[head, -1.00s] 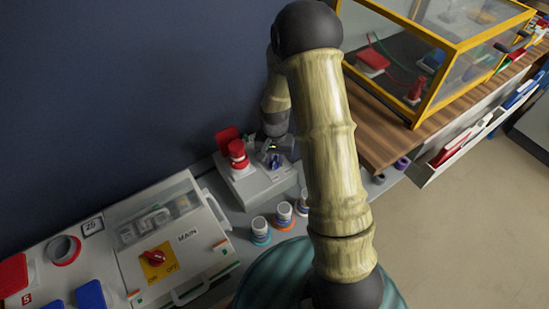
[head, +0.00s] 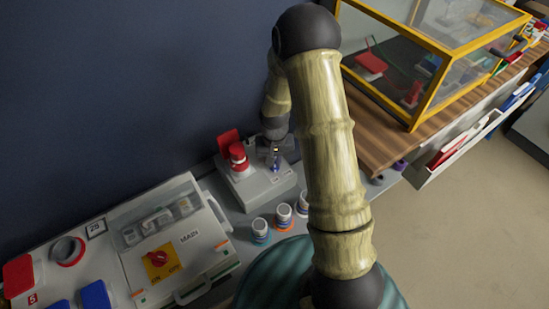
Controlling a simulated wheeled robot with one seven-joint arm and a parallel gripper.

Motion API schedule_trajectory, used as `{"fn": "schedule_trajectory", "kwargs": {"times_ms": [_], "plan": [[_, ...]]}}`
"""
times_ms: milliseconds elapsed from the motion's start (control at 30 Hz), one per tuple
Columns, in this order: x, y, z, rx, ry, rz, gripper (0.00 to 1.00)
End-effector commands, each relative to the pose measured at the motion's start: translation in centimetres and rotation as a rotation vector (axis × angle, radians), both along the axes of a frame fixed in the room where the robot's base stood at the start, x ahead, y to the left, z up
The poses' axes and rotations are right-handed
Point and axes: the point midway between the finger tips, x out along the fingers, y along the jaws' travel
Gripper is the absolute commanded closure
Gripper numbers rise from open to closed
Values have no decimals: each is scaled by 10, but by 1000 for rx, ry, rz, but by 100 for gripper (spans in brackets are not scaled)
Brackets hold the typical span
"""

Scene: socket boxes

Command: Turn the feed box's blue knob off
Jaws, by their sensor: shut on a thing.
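The feed box (head: 262,187) is a light grey box on the grey bench near the wall. A red round part (head: 238,157) with a red flap behind it stands on its left side. The blue knob (head: 275,160) is on its right side, mostly hidden by my gripper. My gripper (head: 275,153) comes down over the knob from above and is shut on it. The fingertips are small and partly dark in the head view.
Several small jars (head: 284,214) stand in front of the feed box. A grey main panel (head: 185,235) with a red switch on a yellow plate lies to the left. A yellow-framed clear case (head: 430,75) stands on the wooden top at the right.

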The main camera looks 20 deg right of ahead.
Motion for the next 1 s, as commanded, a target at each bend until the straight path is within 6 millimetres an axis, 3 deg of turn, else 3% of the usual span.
{"fn": "schedule_trajectory", "kwargs": {"times_ms": [1000], "plan": [[3,1,4,0,-9,958,100]]}}
